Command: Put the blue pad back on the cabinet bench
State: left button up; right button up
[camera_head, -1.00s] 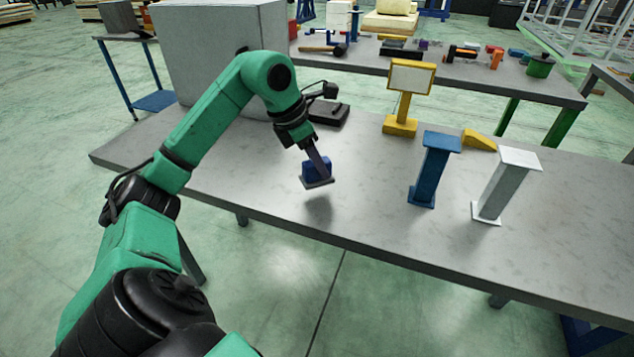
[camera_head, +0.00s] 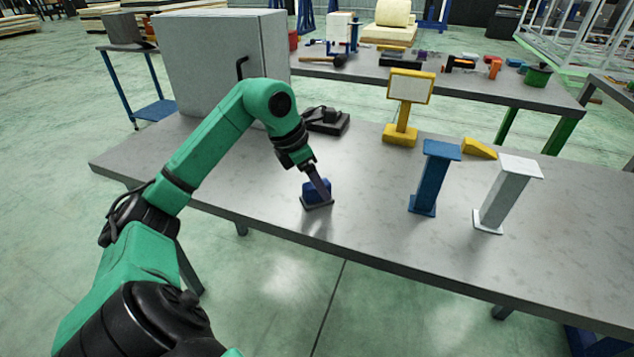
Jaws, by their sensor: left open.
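The blue pad (camera_head: 311,190), a small blue block on a dark flat plate, rests on the grey bench (camera_head: 380,185) near its front edge. My left gripper (camera_head: 322,190) is at the pad, its fingers pointing down beside or around the blue block. It is open; a finger hides part of the pad, and I cannot tell whether it touches. The grey cabinet (camera_head: 215,62) stands on the bench at the back left. My right gripper is not in view.
A blue post (camera_head: 431,180) and a white post (camera_head: 502,198) stand to the right. Behind are a yellow sign stand (camera_head: 403,130), a yellow wedge (camera_head: 479,148) and a black device (camera_head: 328,122). Bare bench lies between the pad and the blue post.

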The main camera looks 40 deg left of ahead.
pick_arm(q)
jog(key=v, duration=1.1)
jog(key=shift+r+p, duration=0.3)
jog(key=shift+p, duration=0.15)
